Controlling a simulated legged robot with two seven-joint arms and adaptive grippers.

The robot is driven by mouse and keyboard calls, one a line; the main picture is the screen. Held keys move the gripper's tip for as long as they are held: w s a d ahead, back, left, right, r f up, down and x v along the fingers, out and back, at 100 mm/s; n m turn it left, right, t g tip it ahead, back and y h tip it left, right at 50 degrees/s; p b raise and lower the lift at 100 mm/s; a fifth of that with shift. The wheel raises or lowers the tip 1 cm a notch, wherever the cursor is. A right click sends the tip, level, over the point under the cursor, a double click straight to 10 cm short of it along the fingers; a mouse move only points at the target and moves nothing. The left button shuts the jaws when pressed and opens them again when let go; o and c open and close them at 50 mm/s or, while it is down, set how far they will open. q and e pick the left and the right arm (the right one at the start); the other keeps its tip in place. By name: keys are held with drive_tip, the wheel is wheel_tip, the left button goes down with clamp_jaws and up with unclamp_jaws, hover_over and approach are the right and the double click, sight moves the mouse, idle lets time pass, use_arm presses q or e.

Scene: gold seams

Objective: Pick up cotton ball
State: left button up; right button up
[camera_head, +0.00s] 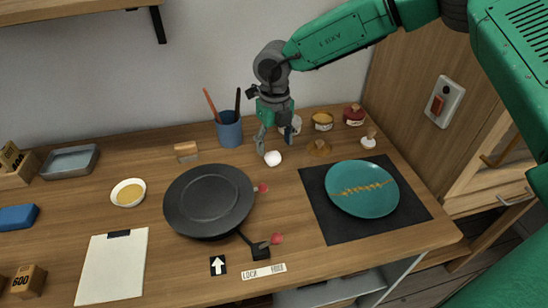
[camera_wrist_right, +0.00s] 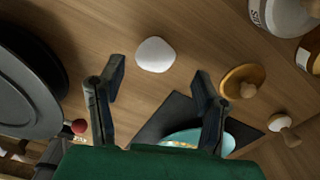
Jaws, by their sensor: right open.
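The cotton ball (camera_head: 273,158) is a small white round piece lying on the wooden table, right of the black pan. In the right wrist view the cotton ball (camera_wrist_right: 155,55) lies beyond the fingertips, roughly between their lines and apart from them. My right gripper (camera_head: 275,143) points down just above and behind the cotton ball. In the right wrist view its two dark fingers (camera_wrist_right: 158,78) are spread apart with nothing between them. My left gripper is not in view.
A black pan (camera_head: 207,198) lies left of the cotton ball. A teal plate (camera_head: 362,189) rests on a black mat (camera_head: 330,226) to the right. A blue cup (camera_head: 229,130) with tools and several small jars stand behind.

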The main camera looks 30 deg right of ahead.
sight(272, 155)
drive_tip(key=f, duration=0.4)
drive_tip(key=shift+s+a+f, duration=0.1)
drive_tip(key=shift+a+f, duration=0.15)
drive_tip(key=shift+a, duration=0.35)
drive_tip(key=shift+d, duration=0.1)
drive_tip(key=c, duration=0.6)
drive_tip(key=shift+d, duration=0.2)
drive_tip(key=shift+c, duration=0.9)
drive_tip(key=shift+d+f, duration=0.1)
drive_tip(key=shift+d, duration=0.1)
